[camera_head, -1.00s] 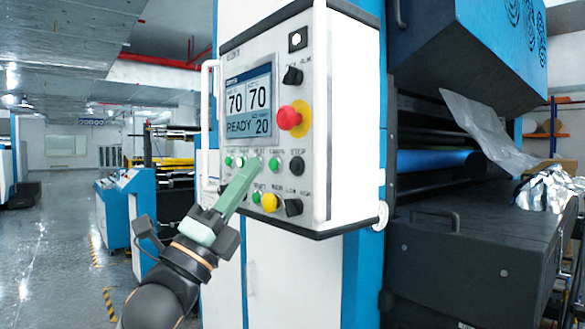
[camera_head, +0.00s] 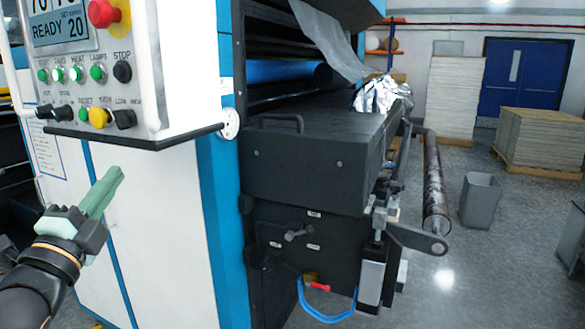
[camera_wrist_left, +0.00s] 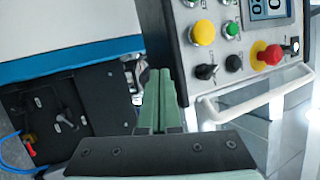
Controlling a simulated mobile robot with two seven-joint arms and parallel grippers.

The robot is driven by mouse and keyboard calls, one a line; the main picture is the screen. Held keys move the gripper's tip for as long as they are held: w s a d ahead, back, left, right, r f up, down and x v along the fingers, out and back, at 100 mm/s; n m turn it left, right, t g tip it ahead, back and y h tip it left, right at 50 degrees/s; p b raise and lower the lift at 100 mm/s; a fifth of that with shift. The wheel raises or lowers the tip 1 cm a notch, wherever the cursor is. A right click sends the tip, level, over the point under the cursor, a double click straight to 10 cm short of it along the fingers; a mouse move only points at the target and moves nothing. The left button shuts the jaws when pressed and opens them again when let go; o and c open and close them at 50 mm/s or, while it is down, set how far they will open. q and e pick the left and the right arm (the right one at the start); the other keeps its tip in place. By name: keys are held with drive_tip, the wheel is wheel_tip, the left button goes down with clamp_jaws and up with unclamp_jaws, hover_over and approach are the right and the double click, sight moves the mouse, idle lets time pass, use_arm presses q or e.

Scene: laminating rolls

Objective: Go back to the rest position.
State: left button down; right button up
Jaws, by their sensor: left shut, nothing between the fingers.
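My left gripper (camera_head: 112,182) is at the left of the head view, below the control panel (camera_head: 172,75) and in front of the white cabinet front. Its green fingers are closed together with nothing between them. The left wrist view also shows the shut fingers (camera_wrist_left: 156,90), with the panel's buttons to the right and apart from them. The panel has a red stop knob (camera_head: 103,13), a row of green buttons, a yellow button (camera_head: 99,117) and a screen reading READY 20 (camera_head: 60,30). My right gripper is not in view.
The dark roller machine (camera_head: 300,165) fills the middle, with a foil bundle (camera_head: 383,95) on top and a long roll (camera_head: 434,185) at its side. The floor between is clear.

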use_arm(q)
drive_tip(key=s+d+f+n+g, duration=0.1)
drive_tip(key=s+f+n+g, duration=0.15)
drive_tip(key=f, duration=0.65)
drive_tip(key=s+d+f+n+g+y, duration=0.1)
drive_tip(key=f+n+g, duration=0.2)
drive_tip(key=f, duration=0.6)
drive_tip(key=s+d+f+n+g, duration=0.1)
drive_tip(key=f+n+g, duration=0.2)
drive_tip(key=f, duration=0.5)
drive_tip(key=s+d+f+n+g, duration=0.2)
drive_tip(key=s+f+n+g, duration=0.25)
drive_tip(key=s+f, duration=0.6)
drive_tip(key=s+d+f+n+g, duration=0.35)
drive_tip(key=s+f+g, duration=0.25)
drive_tip(key=s+f, duration=0.45)
drive_tip(key=w+d+f+t+h+p, duration=0.2)
drive_tip(key=d+f+t, duration=0.1)
drive_tip(key=f+t, duration=0.3)
drive_tip(key=shift+w+d+f+h+p, duration=0.3)
drive_tip(key=shift+d+f+p, duration=0.1)
drive_tip(key=shift+f, duration=0.15)
